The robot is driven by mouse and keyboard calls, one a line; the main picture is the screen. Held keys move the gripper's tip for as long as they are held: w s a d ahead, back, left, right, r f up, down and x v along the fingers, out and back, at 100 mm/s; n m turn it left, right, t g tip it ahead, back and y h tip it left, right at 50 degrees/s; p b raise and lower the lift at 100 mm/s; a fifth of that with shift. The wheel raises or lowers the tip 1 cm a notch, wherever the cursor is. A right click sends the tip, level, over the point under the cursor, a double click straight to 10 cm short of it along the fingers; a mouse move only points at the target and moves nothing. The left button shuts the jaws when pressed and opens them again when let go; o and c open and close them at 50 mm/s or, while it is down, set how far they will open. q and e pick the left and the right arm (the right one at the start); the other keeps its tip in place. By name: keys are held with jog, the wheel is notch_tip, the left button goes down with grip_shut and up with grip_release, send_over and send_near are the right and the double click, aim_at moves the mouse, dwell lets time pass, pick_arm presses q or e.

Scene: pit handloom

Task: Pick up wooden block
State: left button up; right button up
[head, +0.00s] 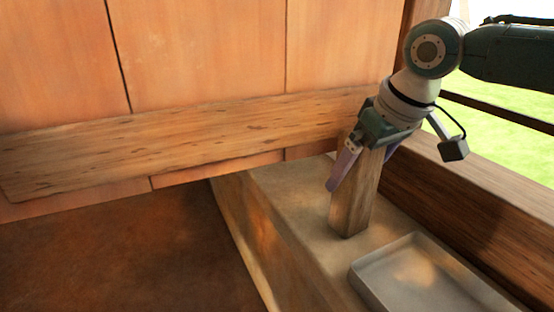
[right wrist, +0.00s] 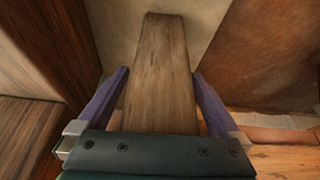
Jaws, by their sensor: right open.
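The wooden block (head: 353,205) stands upright on a pale ledge in the head view, with its top hidden by my right gripper. In the right wrist view the block (right wrist: 160,75) runs up the middle between the two purple fingers. My right gripper (head: 362,172) is over the upper part of the block, with its fingers on either side. My left gripper is not in view.
A shallow grey tray (head: 425,275) sits on the pale ledge (head: 290,195) right of the block. A wooden beam (head: 440,195) borders the ledge on the right. A long plank (head: 180,140) crosses the wall behind. A dark brown surface (head: 110,260) lies at lower left.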

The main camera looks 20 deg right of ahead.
jog(key=shift+c, duration=0.2)
grip_shut()
dwell(0.5)
